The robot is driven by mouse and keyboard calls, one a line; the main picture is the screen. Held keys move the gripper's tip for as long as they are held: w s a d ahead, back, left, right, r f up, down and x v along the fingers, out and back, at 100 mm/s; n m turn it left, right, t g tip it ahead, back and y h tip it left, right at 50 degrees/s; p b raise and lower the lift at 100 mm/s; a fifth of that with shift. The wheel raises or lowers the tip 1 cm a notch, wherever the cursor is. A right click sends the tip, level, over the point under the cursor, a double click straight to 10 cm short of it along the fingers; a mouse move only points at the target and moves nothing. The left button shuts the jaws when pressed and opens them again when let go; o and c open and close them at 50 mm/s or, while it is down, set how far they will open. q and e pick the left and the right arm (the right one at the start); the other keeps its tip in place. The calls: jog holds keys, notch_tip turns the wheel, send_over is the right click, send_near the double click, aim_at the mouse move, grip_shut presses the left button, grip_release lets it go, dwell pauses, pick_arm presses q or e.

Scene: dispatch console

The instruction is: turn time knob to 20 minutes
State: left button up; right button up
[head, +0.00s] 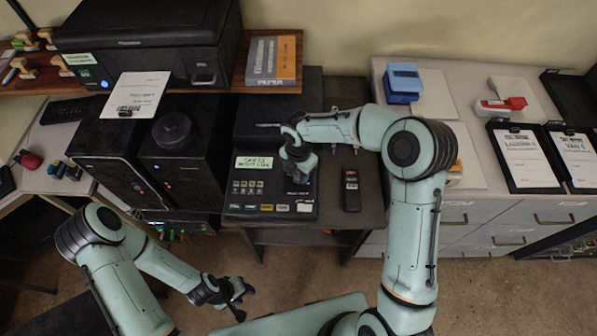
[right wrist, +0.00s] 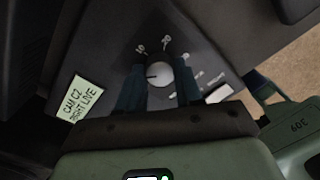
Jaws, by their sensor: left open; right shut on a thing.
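The time knob (right wrist: 158,73) is a pale round knob on a dark panel, with printed marks around it, seemingly 10 and 20 on its far side. A small dark line shows on its left part; I cannot tell for sure which mark it points to. My right gripper (right wrist: 157,88) is shut on the knob, one finger on each side. In the head view, my right gripper (head: 301,178) is over the right part of the dark console (head: 246,207) and hides the knob. My left gripper (head: 238,300) is open and empty, low in front of the console, apart from it.
A label reading CAM C2 (right wrist: 86,100) is on the panel left of the knob. A black remote (head: 351,190) lies right of the console. Clipboards (head: 523,158) lie at far right.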

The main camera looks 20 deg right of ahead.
aim_at(298, 175)
jog(key=m+b, duration=0.1)
jog(key=m, duration=0.5)
jog(key=m+b, duration=0.1)
jog(key=m, duration=0.4)
jog(key=shift+m, duration=0.3)
jog(key=m+b, duration=0.1)
jog(key=m, duration=0.4)
pick_arm(q)
jog(key=s+f+b, duration=0.1)
jog(key=s+f, duration=0.3)
jog(key=f, duration=0.1)
jog(key=shift+f+g, duration=0.15)
jog(key=shift+g, duration=0.15)
pick_arm(e)
jog(key=m, duration=0.5)
pick_arm(q)
jog(key=shift+s, duration=0.1)
pick_arm(e)
jog(key=shift+m, duration=0.4)
jog(key=shift+r, duration=0.1)
jog(key=o, duration=1)
jog(key=shift+o, duration=0.2)
pick_arm(q)
jog(key=shift+w+r+p, duration=0.55)
jog(key=shift+r+p, duration=0.1)
jog(key=shift+r, duration=0.15)
pick_arm(e)
notch_tip(298, 175, up, 13)
jog(key=shift+r, duration=0.2)
